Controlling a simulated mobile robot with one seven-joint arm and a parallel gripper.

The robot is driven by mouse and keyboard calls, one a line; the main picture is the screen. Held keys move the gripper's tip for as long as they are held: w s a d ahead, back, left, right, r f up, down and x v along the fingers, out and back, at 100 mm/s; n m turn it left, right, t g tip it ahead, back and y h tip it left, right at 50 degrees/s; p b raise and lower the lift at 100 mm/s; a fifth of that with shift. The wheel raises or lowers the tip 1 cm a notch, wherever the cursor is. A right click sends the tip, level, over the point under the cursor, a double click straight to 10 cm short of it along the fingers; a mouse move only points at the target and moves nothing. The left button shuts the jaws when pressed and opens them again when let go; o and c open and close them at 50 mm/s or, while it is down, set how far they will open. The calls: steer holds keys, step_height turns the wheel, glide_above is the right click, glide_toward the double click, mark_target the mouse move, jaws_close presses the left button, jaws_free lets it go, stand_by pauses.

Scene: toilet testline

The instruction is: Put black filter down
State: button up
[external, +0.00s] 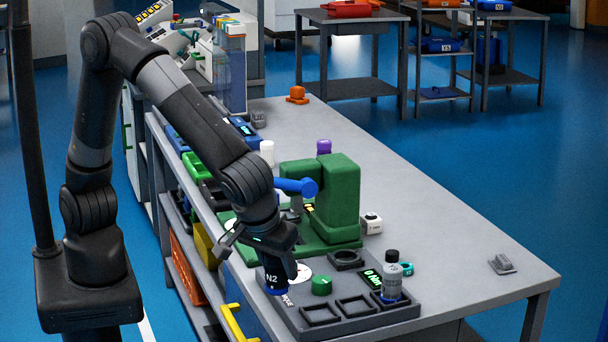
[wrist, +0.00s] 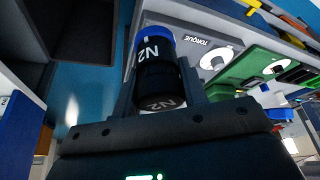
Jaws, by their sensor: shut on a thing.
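The black filter (external: 275,272) is a black cylinder marked N2 with a blue lower end. My gripper (external: 285,262) is shut on it and holds it at the left edge of the grey torque station (external: 335,325), near the table's left side. In the wrist view the black filter (wrist: 158,75) sits between the fingers of my gripper (wrist: 158,95), its blue end pointing away from the hand. I cannot tell from these views how far it is above the surface below.
The station carries a white disc (external: 300,272), a green knob (external: 321,285), square recesses, a black ring (external: 346,259) and a grey bottle (external: 391,284). A green press (external: 337,200) stands just behind. The table's right half (external: 450,240) is mostly clear.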

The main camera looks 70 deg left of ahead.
steer(key=w+a+f, duration=0.1)
steer(key=w+f, duration=0.1)
steer(key=w, duration=0.1)
steer(key=w+a+f, duration=0.2)
steer(key=w, duration=0.2)
steer(key=w+a+f, duration=0.1)
steer(key=w+f, duration=0.2)
steer(key=shift+w+a, duration=0.15)
steer(key=shift+w, duration=0.05)
steer(key=shift+f, duration=1.9)
steer(key=shift+f, duration=0.1)
steer(key=o, duration=1)
